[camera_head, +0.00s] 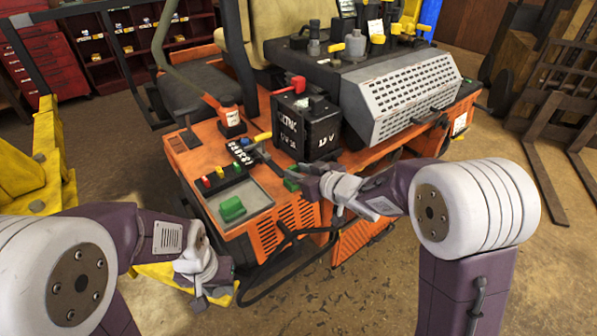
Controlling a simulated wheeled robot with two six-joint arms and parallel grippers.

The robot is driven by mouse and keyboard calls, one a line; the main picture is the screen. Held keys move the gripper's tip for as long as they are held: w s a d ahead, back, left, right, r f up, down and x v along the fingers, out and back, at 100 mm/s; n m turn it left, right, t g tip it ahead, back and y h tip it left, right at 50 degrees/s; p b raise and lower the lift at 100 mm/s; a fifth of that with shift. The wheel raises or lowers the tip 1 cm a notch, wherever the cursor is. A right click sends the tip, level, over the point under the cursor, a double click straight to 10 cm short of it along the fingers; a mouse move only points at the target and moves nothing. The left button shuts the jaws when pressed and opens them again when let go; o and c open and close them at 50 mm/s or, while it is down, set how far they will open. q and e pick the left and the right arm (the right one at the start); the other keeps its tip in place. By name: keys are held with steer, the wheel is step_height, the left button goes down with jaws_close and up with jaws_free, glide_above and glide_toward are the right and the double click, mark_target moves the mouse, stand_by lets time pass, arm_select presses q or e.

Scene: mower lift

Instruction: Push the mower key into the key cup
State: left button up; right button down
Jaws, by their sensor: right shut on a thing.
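My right gripper (304,176) reaches in from the right over the orange mower's deck, just in front of the black battery box. It is shut on a small green piece (291,183) at its tips, which may be the mower key; its shape is mostly hidden by the fingers. I cannot make out the key cup for certain. A larger green block (231,208) lies in the grey tray (252,196) on the deck, left of the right gripper. My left gripper (203,293) hangs low at the front left, beside the mower and away from the tray; its jaw opening is unclear.
The black battery box (305,128) with a red terminal stands behind the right gripper. A perforated grey cover (405,95) stands right of it. Small coloured knobs (220,175) line the tray's back. A black cable (262,285) loops at the front. A yellow frame (40,170) stands left.

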steer(key=shift+f+b, duration=0.6)
steer(key=shift+f, duration=0.25)
steer(key=c, duration=1)
jaws_free()
steer(key=p+v, duration=0.1)
steer(key=v, duration=0.8)
steer(key=shift+s, duration=0.1)
